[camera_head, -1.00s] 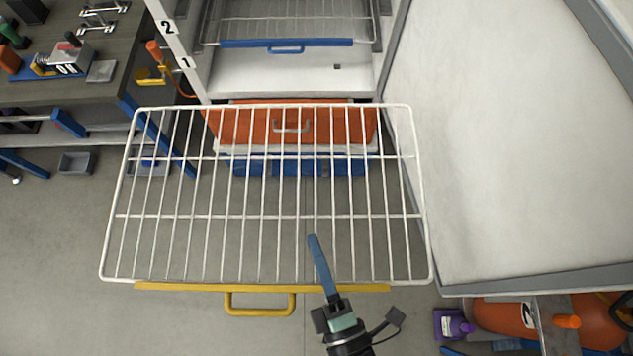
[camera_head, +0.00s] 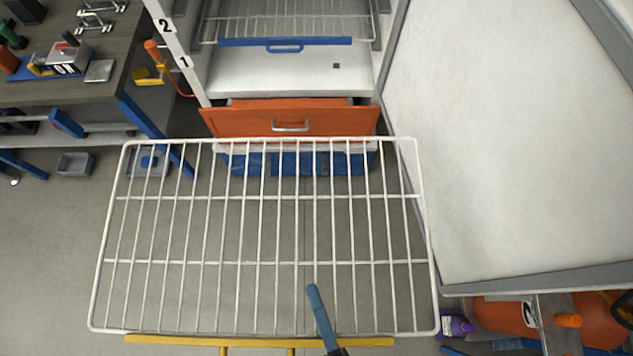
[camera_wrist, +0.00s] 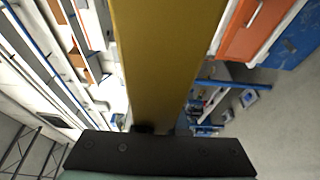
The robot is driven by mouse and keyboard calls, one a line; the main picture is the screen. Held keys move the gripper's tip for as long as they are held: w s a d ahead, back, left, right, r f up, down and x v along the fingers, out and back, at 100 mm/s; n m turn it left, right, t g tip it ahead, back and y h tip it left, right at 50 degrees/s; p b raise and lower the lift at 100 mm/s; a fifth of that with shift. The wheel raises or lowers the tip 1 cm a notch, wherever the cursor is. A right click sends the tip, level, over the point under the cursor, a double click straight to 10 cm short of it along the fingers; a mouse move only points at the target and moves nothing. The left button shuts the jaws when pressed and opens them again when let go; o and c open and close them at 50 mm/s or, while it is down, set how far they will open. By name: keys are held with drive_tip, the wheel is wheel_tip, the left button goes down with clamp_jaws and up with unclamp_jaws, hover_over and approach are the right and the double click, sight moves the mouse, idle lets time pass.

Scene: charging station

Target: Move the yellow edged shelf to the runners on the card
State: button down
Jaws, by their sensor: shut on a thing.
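The yellow edged shelf (camera_head: 265,261) is a white wire rack with a yellow front strip (camera_head: 180,339) and a yellow handle at its near edge. It is held in the air in front of the open cabinet. My gripper (camera_head: 318,308) is at the near edge, right of the handle, shut on the shelf; only a blue finger shows in the head view. In the wrist view the yellow strip (camera_wrist: 155,60) runs up from the dark gripper body. A blue edged shelf (camera_head: 285,42) sits inside the cabinet above its white floor (camera_head: 270,72). No card is clearly visible.
The cabinet's left post carries labels 2 and 1 (camera_head: 184,62). Its door (camera_head: 510,130) stands open at the right. An orange drawer (camera_head: 290,121) is below the cabinet. A cluttered workbench (camera_head: 75,88) is at the left. Orange and purple containers lie low right.

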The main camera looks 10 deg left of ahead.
drive_tip(key=s+d, duration=0.1)
drive_tip(key=s, duration=0.8)
drive_tip(key=shift+s+d, duration=0.2)
drive_tip(key=shift+d, duration=0.05)
drive_tip(key=shift+r, duration=0.1)
idle(0.3)
